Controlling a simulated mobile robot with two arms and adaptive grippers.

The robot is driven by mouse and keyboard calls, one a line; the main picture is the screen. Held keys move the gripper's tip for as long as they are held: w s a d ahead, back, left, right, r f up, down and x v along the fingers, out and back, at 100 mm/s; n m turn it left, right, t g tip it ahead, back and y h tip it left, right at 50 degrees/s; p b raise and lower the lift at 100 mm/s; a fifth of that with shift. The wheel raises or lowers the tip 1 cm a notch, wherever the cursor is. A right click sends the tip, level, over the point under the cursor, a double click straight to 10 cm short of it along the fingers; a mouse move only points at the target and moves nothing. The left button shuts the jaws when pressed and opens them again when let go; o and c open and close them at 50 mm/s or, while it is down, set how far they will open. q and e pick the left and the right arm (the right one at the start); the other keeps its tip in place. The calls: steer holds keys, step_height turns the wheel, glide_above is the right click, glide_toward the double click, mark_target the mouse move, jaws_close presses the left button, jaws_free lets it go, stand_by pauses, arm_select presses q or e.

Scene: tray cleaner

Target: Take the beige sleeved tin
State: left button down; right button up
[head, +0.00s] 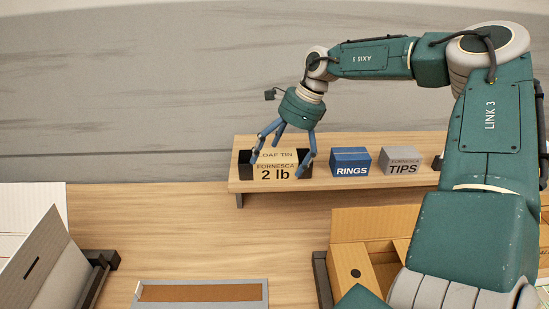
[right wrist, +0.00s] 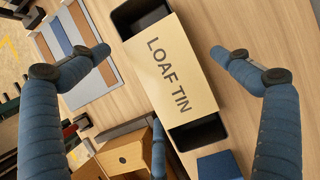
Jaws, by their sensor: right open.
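The beige sleeved tin (head: 272,173) stands on the raised wooden shelf (head: 330,184), at its left end. Its sleeve reads "LOAF TIN" and "FORNESCA 2 lb", and the dark tin shows at both ends. My right gripper (head: 279,163) is open above and around it, partly covering the sleeve's lettering. In the right wrist view the tin (right wrist: 172,75) lies slantwise between the spread fingers of the right gripper (right wrist: 160,53), with gaps on both sides. No grip on it shows. My left gripper is not in view.
A blue "RINGS" box (head: 350,161) and a grey "TIPS" box (head: 400,162) stand to the right on the shelf. Below are an open cardboard box (head: 375,224), a grey-rimmed tray (head: 202,304) and a white open box (head: 40,262). Bare wood lies between them.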

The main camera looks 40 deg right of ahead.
steer(key=shift+w+a+f, duration=0.1)
steer(key=shift+a+f, duration=0.05)
steer(key=shift+f, duration=0.45)
steer(key=shift+c, duration=1.3)
steer(key=c, duration=0.9)
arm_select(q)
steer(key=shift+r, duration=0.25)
arm_select(e)
steer(key=c, duration=0.3)
steer(key=shift+r, duration=0.1)
